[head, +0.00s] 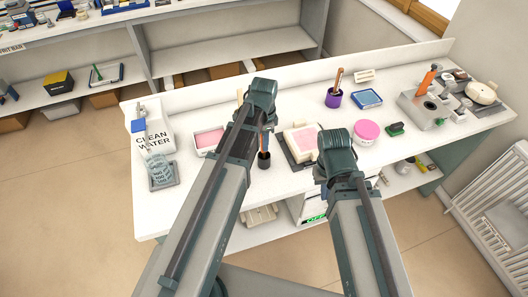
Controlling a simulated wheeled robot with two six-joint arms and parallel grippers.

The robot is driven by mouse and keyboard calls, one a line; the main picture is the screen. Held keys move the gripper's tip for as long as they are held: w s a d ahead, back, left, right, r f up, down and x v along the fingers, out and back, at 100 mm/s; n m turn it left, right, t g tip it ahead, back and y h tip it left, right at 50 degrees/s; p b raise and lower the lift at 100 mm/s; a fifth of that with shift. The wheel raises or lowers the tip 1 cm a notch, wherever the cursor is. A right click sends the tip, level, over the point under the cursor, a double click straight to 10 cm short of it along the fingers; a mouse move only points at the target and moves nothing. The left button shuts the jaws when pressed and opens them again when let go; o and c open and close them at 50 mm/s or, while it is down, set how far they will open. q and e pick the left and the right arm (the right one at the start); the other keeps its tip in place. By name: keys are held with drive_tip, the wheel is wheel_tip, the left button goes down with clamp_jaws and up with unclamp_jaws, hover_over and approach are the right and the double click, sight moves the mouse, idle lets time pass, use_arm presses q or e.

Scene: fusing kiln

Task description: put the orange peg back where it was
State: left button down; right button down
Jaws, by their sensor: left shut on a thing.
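My left gripper (267,122) is over the middle of the bench, its fingers mostly hidden by its own wrist. A similar orange-brown stick stands in a purple cup (333,99) further back.
A pink-topped white block (302,139) on a dark mat is close right of the dark cup. A pink tray (208,139) is to the left. A pink round tub (367,131) and a metal block (422,108) with an orange-handled item are at right.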

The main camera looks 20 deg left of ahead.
use_arm(q)
drive_tip(key=shift+f+b, duration=1.95)
drive_tip(key=shift+r, duration=0.15)
drive_tip(key=c, duration=1.2)
unclamp_jaws()
drive_tip(key=shift+f, duration=0.2)
drive_tip(key=shift+c, duration=0.2)
drive_tip(key=o, duration=0.5)
drive_tip(key=shift+r, duration=0.1)
